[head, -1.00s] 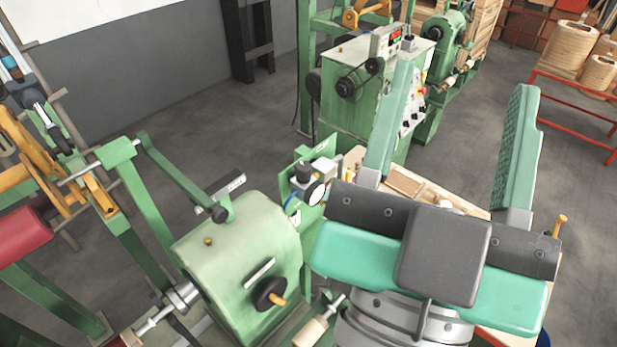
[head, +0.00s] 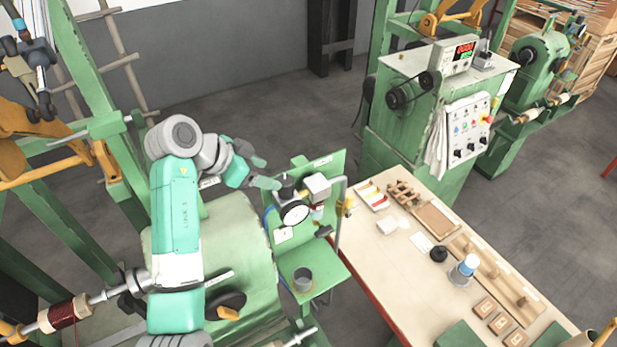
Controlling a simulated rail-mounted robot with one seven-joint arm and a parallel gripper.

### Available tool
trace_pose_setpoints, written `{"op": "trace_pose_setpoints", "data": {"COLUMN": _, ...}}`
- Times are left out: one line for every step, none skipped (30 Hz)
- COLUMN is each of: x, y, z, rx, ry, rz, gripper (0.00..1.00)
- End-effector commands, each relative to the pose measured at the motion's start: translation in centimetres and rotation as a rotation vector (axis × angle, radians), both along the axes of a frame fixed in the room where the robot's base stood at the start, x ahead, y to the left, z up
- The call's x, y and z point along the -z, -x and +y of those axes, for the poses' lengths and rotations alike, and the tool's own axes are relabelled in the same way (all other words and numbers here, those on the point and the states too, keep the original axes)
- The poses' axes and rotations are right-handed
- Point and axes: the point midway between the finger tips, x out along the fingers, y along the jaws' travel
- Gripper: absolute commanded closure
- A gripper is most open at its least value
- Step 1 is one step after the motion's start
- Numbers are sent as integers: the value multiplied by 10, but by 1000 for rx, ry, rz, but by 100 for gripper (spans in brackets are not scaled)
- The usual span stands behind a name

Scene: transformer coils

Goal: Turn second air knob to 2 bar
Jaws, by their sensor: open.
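A green panel (head: 332,164) stands upright beside the green machine housing. On it are a round white pressure gauge (head: 295,214), a dark air knob (head: 287,190) above the gauge, and a light grey block (head: 316,187) to the right. I cannot tell which knob is the second one, and the gauge reading is too small to read. My gripper (head: 264,172) is open and empty. Its two green fingers point right, toward the panel, just left of and above the dark knob. I cannot tell whether a finger touches the knob.
A green shelf (head: 328,265) with a dark cup (head: 302,279) juts out below the gauge. A grey upright pipe (head: 340,215) stands at the panel's right edge. The workbench (head: 385,262) with small parts lies to the right. The rounded machine housing (head: 240,225) sits below my arm.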

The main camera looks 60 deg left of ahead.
Motion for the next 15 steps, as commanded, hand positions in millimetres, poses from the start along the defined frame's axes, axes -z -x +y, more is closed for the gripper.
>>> {"op": "trace_pose_setpoints", "data": {"x": 4, "y": -5, "z": -1, "rx": 2, "ry": 3, "rz": 3, "gripper": 39}}
{"op": "trace_pose_setpoints", "data": {"x": 7, "y": -8, "z": -1, "rx": 2, "ry": 3, "rz": 3, "gripper": 39}}
{"op": "trace_pose_setpoints", "data": {"x": 13, "y": -14, "z": -2, "rx": 1, "ry": 4, "rz": 4, "gripper": 39}}
{"op": "trace_pose_setpoints", "data": {"x": 17, "y": -18, "z": -2, "rx": 1, "ry": 3, "rz": 4, "gripper": 39}}
{"op": "trace_pose_setpoints", "data": {"x": 21, "y": -23, "z": -2, "rx": 1, "ry": 4, "rz": 4, "gripper": 39}}
{"op": "trace_pose_setpoints", "data": {"x": 26, "y": -28, "z": -2, "rx": 0, "ry": 4, "rz": 3, "gripper": 39}}
{"op": "trace_pose_setpoints", "data": {"x": 30, "y": -32, "z": -2, "rx": 1, "ry": 3, "rz": 3, "gripper": 39}}
{"op": "trace_pose_setpoints", "data": {"x": 34, "y": -36, "z": -2, "rx": 0, "ry": 3, "rz": 3, "gripper": 39}}
{"op": "trace_pose_setpoints", "data": {"x": 39, "y": -41, "z": -2, "rx": 0, "ry": 1, "rz": 3, "gripper": 39}}
{"op": "trace_pose_setpoints", "data": {"x": 42, "y": -43, "z": -2, "rx": -1, "ry": 2, "rz": 3, "gripper": 39}}
{"op": "trace_pose_setpoints", "data": {"x": 44, "y": -46, "z": -2, "rx": -1, "ry": 2, "rz": 3, "gripper": 39}}
{"op": "trace_pose_setpoints", "data": {"x": 48, "y": -49, "z": -2, "rx": -1, "ry": 1, "rz": 2, "gripper": 39}}
{"op": "trace_pose_setpoints", "data": {"x": 49, "y": -51, "z": -3, "rx": -1, "ry": 1, "rz": 2, "gripper": 39}}
{"op": "trace_pose_setpoints", "data": {"x": 51, "y": -52, "z": -3, "rx": -1, "ry": 1, "rz": 2, "gripper": 39}}
{"op": "trace_pose_setpoints", "data": {"x": 52, "y": -53, "z": -3, "rx": -1, "ry": 0, "rz": 2, "gripper": 39}}
